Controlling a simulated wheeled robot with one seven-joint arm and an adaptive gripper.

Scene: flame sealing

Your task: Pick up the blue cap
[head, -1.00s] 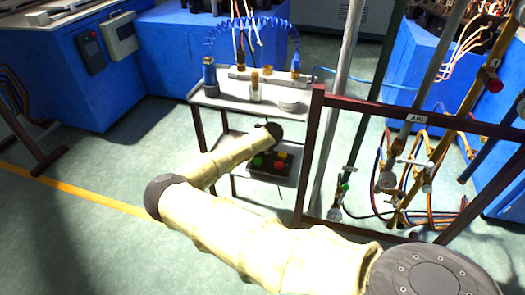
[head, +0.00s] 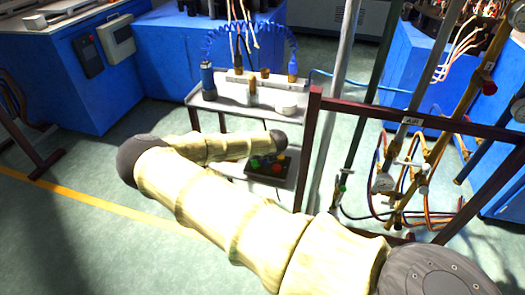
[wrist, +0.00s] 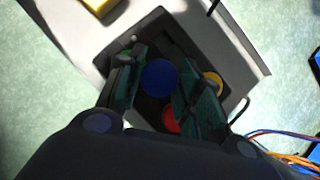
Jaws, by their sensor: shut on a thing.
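The blue cap (wrist: 158,77) is between the two fingers of my gripper (wrist: 160,84) in the wrist view, which are shut on it. Behind it is a black tray (wrist: 215,68) with a red cap (wrist: 171,120), a yellow cap (wrist: 212,82) and a green cap (wrist: 124,55), each partly hidden by the fingers. In the head view the black tray (head: 262,174) sits on the lower shelf of a small stand. There my arm's end is beside the tray, and the fingers and blue cap cannot be made out.
The stand's upper shelf (head: 225,103) is above the tray and carries a blue cylinder (head: 207,80), a white dish (head: 286,107) and small bottles. A dark red frame (head: 311,150) with pipes and hoses stands close on the right. The floor to the left is open.

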